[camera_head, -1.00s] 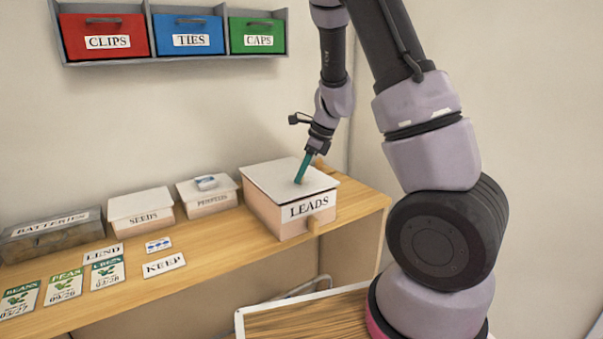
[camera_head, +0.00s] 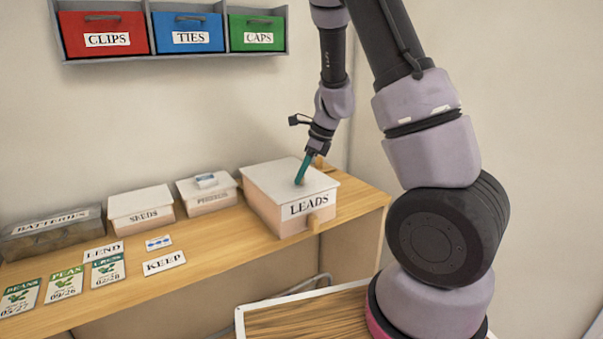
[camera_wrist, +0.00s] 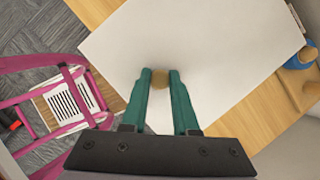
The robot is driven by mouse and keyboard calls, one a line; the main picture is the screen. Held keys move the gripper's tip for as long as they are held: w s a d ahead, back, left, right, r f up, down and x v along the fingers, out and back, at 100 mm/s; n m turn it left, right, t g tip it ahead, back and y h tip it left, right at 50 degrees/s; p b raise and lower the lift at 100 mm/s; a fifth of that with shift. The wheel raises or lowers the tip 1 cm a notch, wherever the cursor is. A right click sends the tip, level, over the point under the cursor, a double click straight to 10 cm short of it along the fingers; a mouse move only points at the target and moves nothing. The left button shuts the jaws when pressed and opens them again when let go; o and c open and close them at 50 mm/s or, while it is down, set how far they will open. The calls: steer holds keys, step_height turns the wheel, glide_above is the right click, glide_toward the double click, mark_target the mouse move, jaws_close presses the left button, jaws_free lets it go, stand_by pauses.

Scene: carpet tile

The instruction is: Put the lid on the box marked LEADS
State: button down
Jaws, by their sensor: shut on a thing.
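The box marked LEADS (camera_head: 270,213) stands on the wooden shelf near its right end, its label facing front. The white lid (camera_head: 275,180) lies over the top of the box and looks level; I cannot tell if it is fully seated. My gripper (camera_head: 301,182) is above the lid, its teal fingers pointing down. The box below is hidden by the lid there.
Left of the box stand the PENCILS box (camera_head: 208,195), the SEEDS box (camera_head: 141,209) and the BATTERIES box (camera_head: 50,236). Labels and seed packets (camera_head: 107,271) lie in front. Drawers (camera_head: 187,35) hang above.

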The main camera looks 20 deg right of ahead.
stand_by(0.3)
steer(key=c, duration=0.6)
jaws_free()
steer(key=v, duration=1.1)
steer(key=s+r+n+t+h, duration=0.2)
steer(key=s+r+n+t, duration=0.3)
steer(key=s+r+n, duration=1.1)
steer(key=s+n, duration=0.3)
steer(key=s, duration=0.1)
steer(key=shift+s+a, duration=0.15)
steer(key=shift+a, duration=0.15)
